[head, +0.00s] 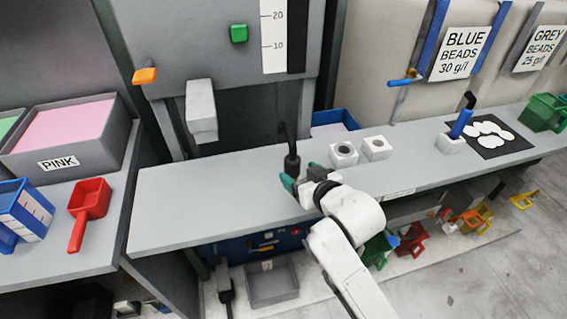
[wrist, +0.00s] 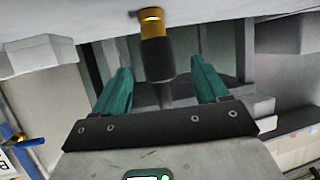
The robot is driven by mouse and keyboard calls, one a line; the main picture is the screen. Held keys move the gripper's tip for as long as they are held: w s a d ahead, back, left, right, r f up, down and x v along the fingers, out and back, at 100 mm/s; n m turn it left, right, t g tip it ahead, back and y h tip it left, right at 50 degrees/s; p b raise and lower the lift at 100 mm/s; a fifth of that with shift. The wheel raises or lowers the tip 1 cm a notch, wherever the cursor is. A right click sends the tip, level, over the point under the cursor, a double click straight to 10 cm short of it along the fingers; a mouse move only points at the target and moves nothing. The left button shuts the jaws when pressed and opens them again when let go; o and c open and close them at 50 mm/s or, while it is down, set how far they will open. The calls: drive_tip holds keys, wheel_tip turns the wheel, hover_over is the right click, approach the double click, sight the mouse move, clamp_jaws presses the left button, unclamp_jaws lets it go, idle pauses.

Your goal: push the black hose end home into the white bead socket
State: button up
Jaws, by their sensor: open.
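The black hose end (head: 292,163) stands upright at the counter, its hose rising toward the grey machine. In the wrist view, the hose end (wrist: 155,62) has a gold collar and lies between the two teal fingers, with gaps on both sides. My gripper (head: 300,178) is open around it, and its open fingers (wrist: 160,66) hold nothing. Two white blocks stand right of the hose: one with a dark round hole (head: 343,153) and a second one (head: 377,148) beside it. I cannot tell which is the white bead socket. The hose tip's seating is unclear.
A grey counter (head: 200,195) runs under the machine, clear at left. A blue-handled tool (head: 461,122) stands in a white block, beside a black mat (head: 502,148) with white discs. A pink bin (head: 70,135) and red scoop (head: 88,205) sit at left.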

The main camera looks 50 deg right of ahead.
drive_tip(key=p+x, duration=0.1)
drive_tip(key=x, duration=0.6)
drive_tip(key=shift+w+d, duration=0.2)
drive_tip(key=c, duration=1.3)
drive_tip(key=shift+r, duration=0.1)
